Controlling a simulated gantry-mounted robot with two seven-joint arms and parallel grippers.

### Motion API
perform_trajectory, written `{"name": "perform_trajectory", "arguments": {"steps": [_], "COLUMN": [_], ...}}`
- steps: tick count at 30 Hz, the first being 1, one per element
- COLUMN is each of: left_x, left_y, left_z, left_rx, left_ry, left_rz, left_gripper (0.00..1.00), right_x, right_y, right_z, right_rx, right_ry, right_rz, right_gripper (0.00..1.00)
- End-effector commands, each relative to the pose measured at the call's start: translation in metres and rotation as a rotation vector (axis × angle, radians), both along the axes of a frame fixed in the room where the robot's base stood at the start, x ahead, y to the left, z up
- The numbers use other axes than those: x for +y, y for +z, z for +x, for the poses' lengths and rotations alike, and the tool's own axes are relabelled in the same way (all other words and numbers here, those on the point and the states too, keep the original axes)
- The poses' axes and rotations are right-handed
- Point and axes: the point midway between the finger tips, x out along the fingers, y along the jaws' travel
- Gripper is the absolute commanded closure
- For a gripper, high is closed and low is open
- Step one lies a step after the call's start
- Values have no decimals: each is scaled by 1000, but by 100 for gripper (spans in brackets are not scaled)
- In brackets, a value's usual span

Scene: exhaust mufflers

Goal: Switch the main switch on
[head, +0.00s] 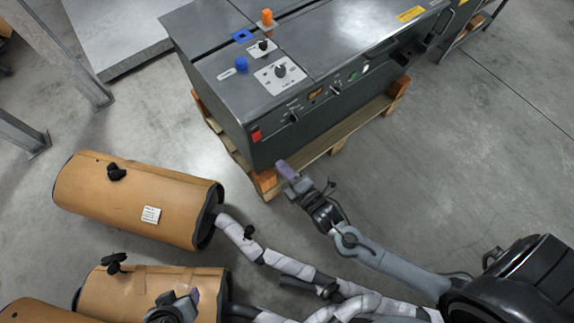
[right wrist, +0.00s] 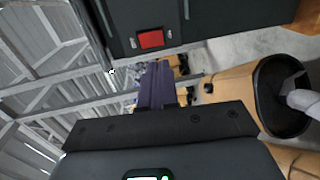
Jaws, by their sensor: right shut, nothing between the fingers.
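The main switch looks to be the red rocker (head: 255,135) low at the front left corner of the dark grey machine (head: 290,120). In the right wrist view the red switch (right wrist: 150,39) sits on the black panel between small white marks; I cannot tell its position. My right gripper (head: 287,170) is shut and empty, below and right of the switch in the head view, apart from it. Its purple fingers (right wrist: 157,86) point toward the panel in the right wrist view. My left gripper (head: 180,306) is partly in view at the bottom edge; its jaws are unclear.
The machine stands on a wooden pallet (head: 330,140) and carries knobs and blue and orange caps on top. Brown mufflers (head: 130,200) with wrapped pipes lie at left and bottom. Grey metal posts (head: 60,50) stand at left.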

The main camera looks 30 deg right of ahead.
Motion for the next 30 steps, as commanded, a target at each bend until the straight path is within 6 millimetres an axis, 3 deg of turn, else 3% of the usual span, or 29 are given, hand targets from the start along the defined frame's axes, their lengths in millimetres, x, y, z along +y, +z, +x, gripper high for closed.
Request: {"name": "perform_trajectory", "arguments": {"steps": [6, 15, 21, 30], "left_x": [-2, -3, -2, 0], "left_y": [-26, -52, -60, -60], "left_z": [0, 0, 0, 0], "left_rx": [1, 1, 1, 1], "left_ry": [5, 9, 6, 0], "left_rz": [-7, -12, -9, 0], "left_gripper": [41, 41, 41, 41], "right_x": [4, 9, 10, 10], "right_y": [-9, -14, -14, -13], "right_z": [42, 87, 101, 104], "right_rx": [-4, -3, 0, 1], "right_ry": [-1, 0, 0, 0], "right_rz": [1, 1, 1, 1], "right_gripper": [100, 100, 100, 100]}}
